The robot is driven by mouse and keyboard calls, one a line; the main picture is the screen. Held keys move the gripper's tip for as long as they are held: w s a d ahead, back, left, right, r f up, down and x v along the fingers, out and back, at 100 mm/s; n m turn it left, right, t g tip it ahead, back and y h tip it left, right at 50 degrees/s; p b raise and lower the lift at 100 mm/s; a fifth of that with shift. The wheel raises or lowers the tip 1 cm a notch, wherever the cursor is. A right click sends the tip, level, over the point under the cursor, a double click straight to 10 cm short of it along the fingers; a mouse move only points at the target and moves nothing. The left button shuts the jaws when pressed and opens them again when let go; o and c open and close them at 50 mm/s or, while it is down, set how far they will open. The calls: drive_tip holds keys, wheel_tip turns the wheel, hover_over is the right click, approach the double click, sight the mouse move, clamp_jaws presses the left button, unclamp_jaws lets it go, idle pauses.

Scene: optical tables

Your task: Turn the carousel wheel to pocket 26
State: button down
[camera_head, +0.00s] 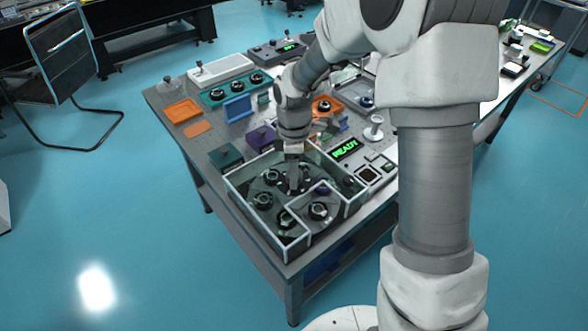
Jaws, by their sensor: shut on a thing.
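The carousel wheel (283,216) is a dark disc inside a clear-walled box (262,238) at the near corner of the table. Several round black-and-silver parts sit on it, one of them (318,211) at the right front. My gripper (294,185) reaches straight down into the box at the wheel's middle. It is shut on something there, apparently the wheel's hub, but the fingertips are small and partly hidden. The pocket numbers are too small to read.
A dark green box (226,156) and a purple block (262,136) stand close behind the wheel's box. A silver spool-like part (374,128) stands to the right. Orange trays (183,111) and a teal rack of round parts lie farther back.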

drive_tip(key=shift+r+n+p, duration=0.15)
drive_tip(key=shift+n+p, duration=1.4)
drive_tip(key=shift+n, duration=1.35)
drive_tip(key=shift+n+p, duration=1.2)
drive_tip(key=shift+n, duration=0.6)
drive_tip(key=shift+n+p, duration=0.35)
drive_tip(key=shift+n, duration=0.25)
drive_tip(key=shift+c, duration=1.5)
unclamp_jaws()
wheel_tip(320, 180, up, 17)
drive_tip(key=p, duration=0.1)
drive_tip(key=shift+r, duration=0.15)
